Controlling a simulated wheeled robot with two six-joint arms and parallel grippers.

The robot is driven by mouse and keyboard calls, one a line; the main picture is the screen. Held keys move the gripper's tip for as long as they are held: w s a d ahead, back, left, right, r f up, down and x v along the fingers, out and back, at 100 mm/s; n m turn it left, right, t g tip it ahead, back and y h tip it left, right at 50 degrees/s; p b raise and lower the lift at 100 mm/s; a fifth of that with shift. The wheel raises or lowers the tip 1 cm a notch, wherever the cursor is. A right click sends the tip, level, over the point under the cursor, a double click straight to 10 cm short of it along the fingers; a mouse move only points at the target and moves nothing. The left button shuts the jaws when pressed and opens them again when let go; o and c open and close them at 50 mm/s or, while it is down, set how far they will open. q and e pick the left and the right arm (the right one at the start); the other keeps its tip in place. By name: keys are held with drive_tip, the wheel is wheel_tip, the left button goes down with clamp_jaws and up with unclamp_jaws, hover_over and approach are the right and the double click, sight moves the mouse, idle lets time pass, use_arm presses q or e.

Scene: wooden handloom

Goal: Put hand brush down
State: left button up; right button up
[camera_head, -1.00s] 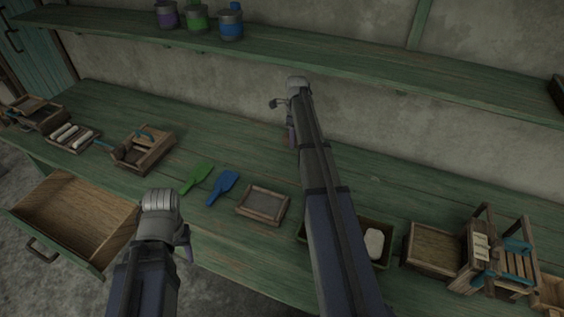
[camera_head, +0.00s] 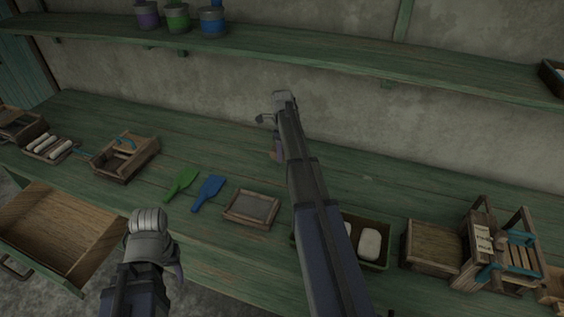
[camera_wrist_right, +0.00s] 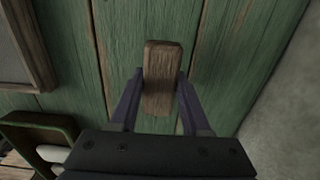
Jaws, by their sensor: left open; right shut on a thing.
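A brown wooden piece, which I take to be the hand brush (camera_wrist_right: 160,75), is between the two fingers of my right gripper (camera_wrist_right: 158,100) in the right wrist view. The gripper is shut on it, over the green bench top (camera_wrist_right: 225,75). I cannot tell whether the brush touches the bench. In the head view my right gripper (camera_head: 273,138) is at the back of the bench near the wall, largely hidden by its own arm. My left gripper (camera_head: 178,272) is at the front left, near the open drawer; its fingertips are mostly hidden.
Green (camera_head: 181,184) and blue (camera_head: 208,192) scoops and a framed tray (camera_head: 251,207) lie on the bench. A box with a white block (camera_head: 369,243) and a wooden loom (camera_head: 500,250) stand right. An open drawer (camera_head: 60,235) juts out front left. A shelf (camera_head: 330,58) hangs above.

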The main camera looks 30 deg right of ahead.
wheel_tip(320, 180, down, 4)
drive_tip(key=b, duration=0.3)
drive_tip(key=shift+r, duration=0.3)
drive_tip(key=o, duration=1.2)
wheel_tip(320, 180, up, 12)
drive_tip(key=p, duration=1.2)
